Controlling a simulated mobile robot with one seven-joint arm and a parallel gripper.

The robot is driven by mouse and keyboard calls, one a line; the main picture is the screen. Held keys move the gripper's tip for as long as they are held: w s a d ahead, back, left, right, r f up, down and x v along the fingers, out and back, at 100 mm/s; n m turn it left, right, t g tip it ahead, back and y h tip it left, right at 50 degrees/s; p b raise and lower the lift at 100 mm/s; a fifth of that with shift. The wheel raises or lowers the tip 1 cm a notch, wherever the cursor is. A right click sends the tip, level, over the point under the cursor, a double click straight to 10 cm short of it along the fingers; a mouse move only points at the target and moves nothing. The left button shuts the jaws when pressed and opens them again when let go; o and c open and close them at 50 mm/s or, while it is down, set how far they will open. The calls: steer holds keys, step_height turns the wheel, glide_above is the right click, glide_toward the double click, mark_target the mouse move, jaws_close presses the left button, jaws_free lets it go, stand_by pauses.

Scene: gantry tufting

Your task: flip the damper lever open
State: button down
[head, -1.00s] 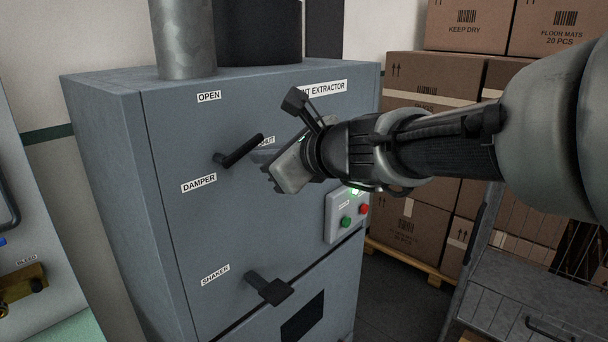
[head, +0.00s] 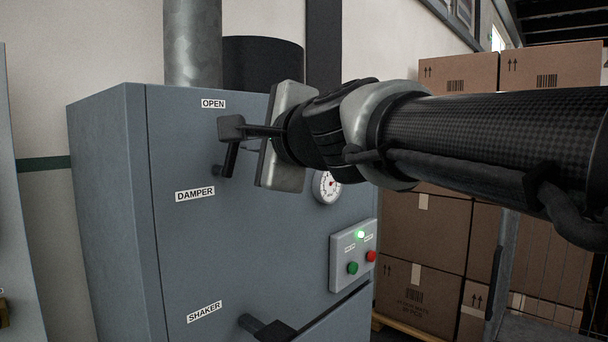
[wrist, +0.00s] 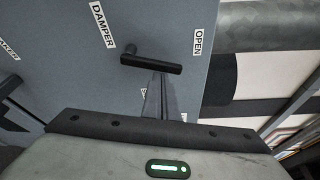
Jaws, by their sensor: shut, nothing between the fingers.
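The black damper lever (head: 231,160) on the grey cabinet stands nearly upright, its free end pointing up toward the OPEN label (head: 213,104). The DAMPER label (head: 195,194) is below it. In the wrist view the lever (wrist: 155,64) runs from its pivot toward the OPEN label (wrist: 198,42). My gripper (head: 232,128) is shut and empty, its fingertips at the lever's upper end in the head view. In the wrist view its fingertips (wrist: 160,76) meet the lever's SHUT-side edge; contact looks likely. The SHUT label is mostly hidden behind the fingers.
A round gauge (head: 326,186) and a button box (head: 353,256) with a lit green lamp are right of the lever. The shaker handle (head: 267,327) sticks out below. A metal duct (head: 192,45) rises from the cabinet top. Stacked cartons (head: 425,235) stand at right.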

steer(key=shift+s+a+r+n+t+b, duration=0.1)
steer(key=shift+s+a+n+t+b, duration=0.2)
steer(key=shift+n+b, duration=0.65)
steer(key=shift+s+a+r+n+t+b, duration=0.1)
steer(key=shift+s+a+n+t+b, duration=0.15)
steer(key=shift+n+b, duration=0.65)
steer(key=shift+m+b, duration=0.35)
